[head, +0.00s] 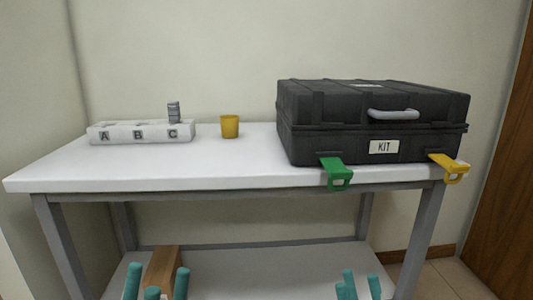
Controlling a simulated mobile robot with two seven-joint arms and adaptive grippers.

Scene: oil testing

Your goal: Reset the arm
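My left gripper (156,284) shows at the bottom left as teal fingertips pointing up. My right gripper (360,286) shows at the bottom, right of centre, also as teal fingertips standing apart and empty. Both grippers are low in the picture, in front of the table's lower shelf and below the tabletop. The rest of both arms is out of view.
A brown block (163,266) is below.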

